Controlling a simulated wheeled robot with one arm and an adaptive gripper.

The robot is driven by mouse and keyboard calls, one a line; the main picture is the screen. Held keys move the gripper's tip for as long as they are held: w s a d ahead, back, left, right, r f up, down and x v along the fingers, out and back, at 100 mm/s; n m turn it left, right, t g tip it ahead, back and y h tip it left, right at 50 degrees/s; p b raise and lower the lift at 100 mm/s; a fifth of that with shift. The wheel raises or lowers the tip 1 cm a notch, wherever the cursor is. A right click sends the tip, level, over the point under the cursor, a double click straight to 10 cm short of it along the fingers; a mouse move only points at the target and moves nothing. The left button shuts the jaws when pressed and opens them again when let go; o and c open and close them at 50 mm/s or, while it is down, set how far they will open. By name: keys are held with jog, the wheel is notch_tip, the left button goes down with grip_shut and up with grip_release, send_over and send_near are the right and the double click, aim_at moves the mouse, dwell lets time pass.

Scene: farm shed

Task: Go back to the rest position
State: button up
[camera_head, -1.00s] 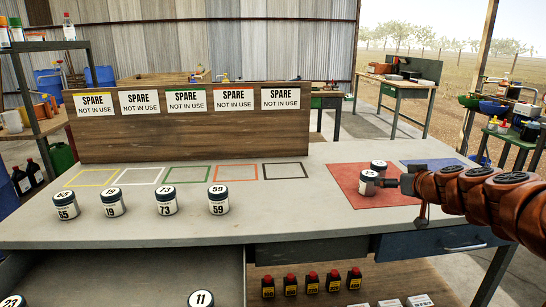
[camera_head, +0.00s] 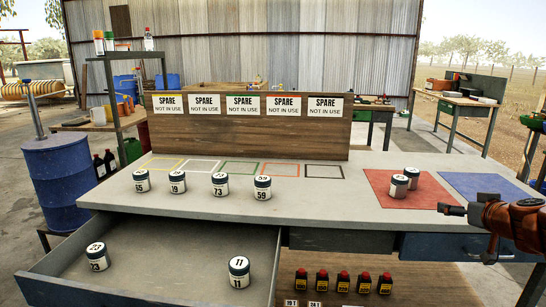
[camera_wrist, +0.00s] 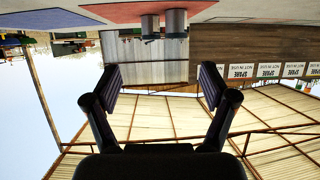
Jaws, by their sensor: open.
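My gripper (camera_head: 453,210) is open and empty, in front of the workbench's right part, apart from the jars. It also shows in the wrist view (camera_wrist: 157,85), fingers spread with nothing between them. Two dark-lidded white jars (camera_head: 399,186) (camera_head: 411,177) stand close together on the red mat (camera_head: 390,201). In the wrist view, which looks upside down, the two jars (camera_wrist: 150,27) (camera_wrist: 175,22) are beyond the fingers.
Jars 65 (camera_head: 141,181), 19 (camera_head: 177,182), 73 (camera_head: 220,185) and 59 (camera_head: 262,188) stand on the bench (camera_head: 330,203). The open drawer (camera_head: 170,290) holds jars 23 (camera_head: 97,257) and 11 (camera_head: 239,272). A blue mat (camera_head: 480,186) is bare. A blue barrel (camera_head: 60,185) stands left.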

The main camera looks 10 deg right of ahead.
jog(key=w+a+f+n+g+y, duration=0.2)
jog(key=a+y, duration=0.1)
jog(key=a, duration=0.9)
jog(key=w+a+f+n+g+y, duration=0.1)
jog(key=w+a+f+y, duration=0.15)
jog(key=a, duration=0.95)
jog(key=s+a+f+n+g+y, duration=0.1)
jog(key=s+a+f+g, duration=0.2)
jog(key=s+a, duration=0.35)
jog(key=s+a+f+n+g+y, duration=0.1)
jog(key=s+a+f+g, duration=0.25)
jog(key=a, duration=0.65)
jog(key=s+f+m+g+h, duration=0.1)
jog(key=s+f+g+h, duration=0.15)
jog(key=s, duration=0.85)
jog(key=s+f+m+g+h, duration=0.1)
jog(key=s+f+g, duration=0.25)
jog(key=s, duration=0.75)
jog(key=s+a+p+v, duration=0.1)
jog(key=s+p+v, duration=0.1)
jog(key=p+v, duration=0.8)
jog(key=s+r+p+v, duration=0.1)
jog(key=s+p+v, duration=0.1)
jog(key=p+v, duration=0.8)
jog(key=shift+a+r, duration=0.35)
jog(key=shift+a, duration=0.05)
